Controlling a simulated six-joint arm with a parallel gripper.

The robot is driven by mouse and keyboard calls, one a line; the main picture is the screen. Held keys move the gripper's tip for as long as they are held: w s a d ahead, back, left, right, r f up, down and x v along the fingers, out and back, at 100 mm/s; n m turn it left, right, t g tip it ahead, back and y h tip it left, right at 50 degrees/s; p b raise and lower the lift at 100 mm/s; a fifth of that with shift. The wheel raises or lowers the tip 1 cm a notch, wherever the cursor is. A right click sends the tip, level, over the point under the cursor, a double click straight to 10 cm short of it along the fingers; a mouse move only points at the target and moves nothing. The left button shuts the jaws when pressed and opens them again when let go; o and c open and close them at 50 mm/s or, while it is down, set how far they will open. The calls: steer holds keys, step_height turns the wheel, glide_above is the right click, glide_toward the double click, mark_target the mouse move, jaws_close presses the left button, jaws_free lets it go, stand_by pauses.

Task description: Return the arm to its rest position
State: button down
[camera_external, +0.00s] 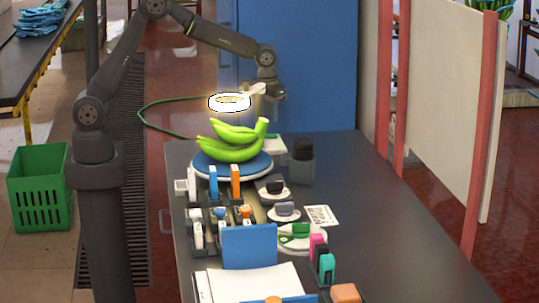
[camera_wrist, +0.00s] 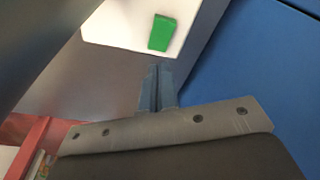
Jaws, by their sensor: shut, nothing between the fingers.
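My gripper (camera_wrist: 157,88) shows in the wrist view with its two dark fingers together and nothing between them. In the external view my arm reaches from its post at the left over the far end of the table, and the gripper end (camera_external: 274,94) hangs above the table. A bunch of green bananas (camera_external: 232,142) lies on a round blue-topped plate (camera_external: 203,171) below and left of the gripper, apart from it. A glowing white ring lamp (camera_external: 230,103) is just left of the gripper, above the bananas.
The dark table (camera_external: 372,205) holds several small tools, a dark jar (camera_external: 301,162), a blue panel (camera_external: 249,247) and papers. A tall blue cabinet (camera_external: 315,60) stands behind. A green hose (camera_external: 150,104) loops at the left. A green crate (camera_external: 39,188) stands on the floor. The table's right side is clear.

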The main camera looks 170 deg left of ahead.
step_height(320, 180, down, 4)
steer(key=shift+f, duration=0.25)
steer(key=shift+r, duration=4.35)
steer(key=s+d+r+n+g, duration=0.1)
steer(key=s+d+r, duration=0.2)
steer(key=d+r, duration=0.4)
steer(key=shift+s+d+y, duration=0.2)
steer(key=shift+d+y, duration=0.2)
steer(key=shift+d, duration=0.85)
steer(key=m+t+h, duration=0.1)
glide_above(273, 134)
steer(key=f, duration=1)
steer(key=shift+w+f, duration=0.25)
steer(key=shift+f, duration=0.65)
